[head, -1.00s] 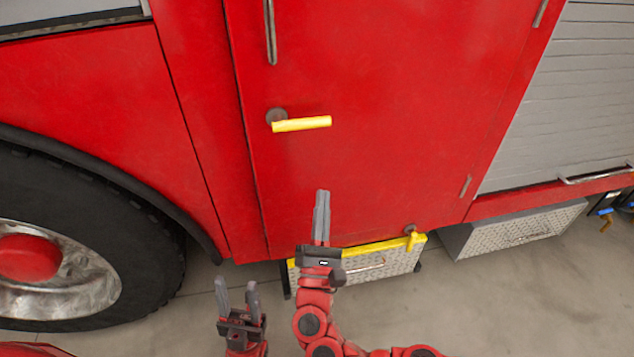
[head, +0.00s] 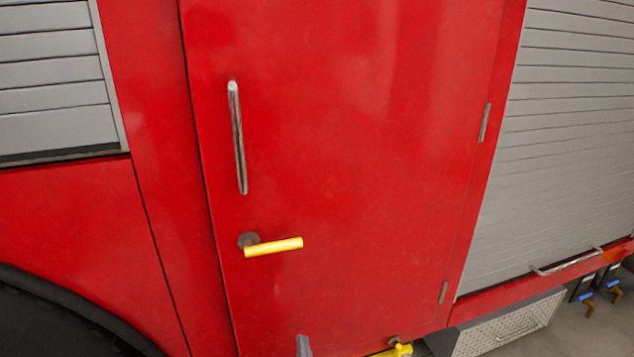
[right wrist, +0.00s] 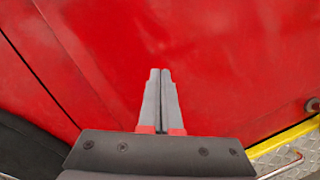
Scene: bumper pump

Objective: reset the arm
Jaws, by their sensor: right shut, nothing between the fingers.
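My right gripper (head: 303,346) shows only as grey fingertips at the bottom edge of the head view, in front of the lower part of the red door. In the right wrist view my right gripper (right wrist: 160,75) is shut, its two grey fingers side by side with nothing between them. The red door surface lies beyond the fingertips; whether they touch it I cannot tell. My left gripper is not in the head view now.
The red door (head: 350,150) has a yellow lever handle (head: 273,247) and an upright metal grab bar (head: 238,138). A grey roller shutter (head: 570,140) is at right. A yellow-edged step (right wrist: 285,140) shows low right in the right wrist view. A dark tyre (head: 50,320) is at lower left.

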